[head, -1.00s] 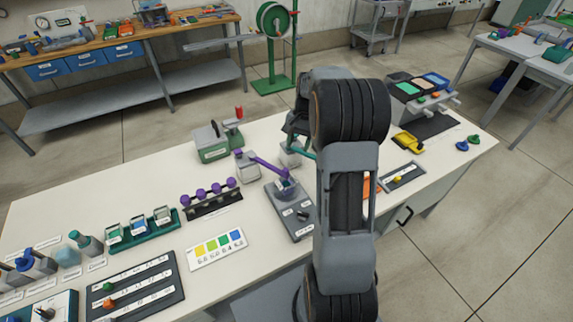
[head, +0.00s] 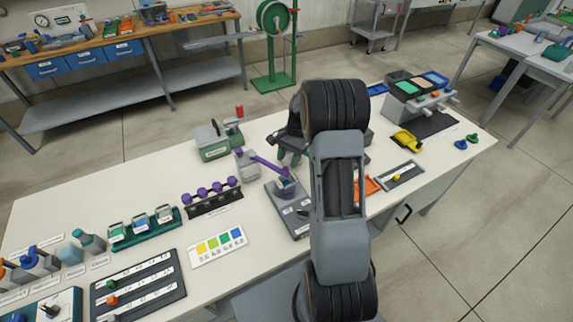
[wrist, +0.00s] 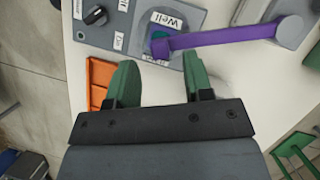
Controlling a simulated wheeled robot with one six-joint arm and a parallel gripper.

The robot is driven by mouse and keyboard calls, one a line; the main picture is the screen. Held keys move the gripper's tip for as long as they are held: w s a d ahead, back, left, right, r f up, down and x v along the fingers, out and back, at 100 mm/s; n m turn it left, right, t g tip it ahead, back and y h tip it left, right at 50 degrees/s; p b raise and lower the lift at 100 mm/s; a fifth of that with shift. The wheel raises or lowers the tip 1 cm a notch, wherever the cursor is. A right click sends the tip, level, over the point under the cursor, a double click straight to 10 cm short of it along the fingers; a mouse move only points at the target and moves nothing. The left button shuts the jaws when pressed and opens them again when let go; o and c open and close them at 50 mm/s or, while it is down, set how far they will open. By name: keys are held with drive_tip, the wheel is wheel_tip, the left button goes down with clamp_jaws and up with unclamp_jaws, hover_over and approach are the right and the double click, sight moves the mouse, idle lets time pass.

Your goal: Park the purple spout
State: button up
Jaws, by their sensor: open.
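The purple spout (head: 265,163) is a long bar on a grey post (head: 245,164). Its free end is over the well of the grey panel (head: 290,212). In the wrist view the spout (wrist: 220,37) runs across the top, from the round grey pivot (wrist: 289,31) at right to the panel's label marked "Well" (wrist: 167,19). My gripper (wrist: 161,68) is open and empty, its two green fingers pointing toward the spout's well end, apart from it in the picture.
A green-grey device (head: 218,143) stands behind the post. A rack of purple-topped pieces (head: 212,196) is to the left. An orange tray (wrist: 100,80) lies left of my fingers. A yellow scoop-like item (head: 407,141) is further right.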

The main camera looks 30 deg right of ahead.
sight(285, 168)
drive_tip(key=shift+x, duration=1.6)
clamp_jaws()
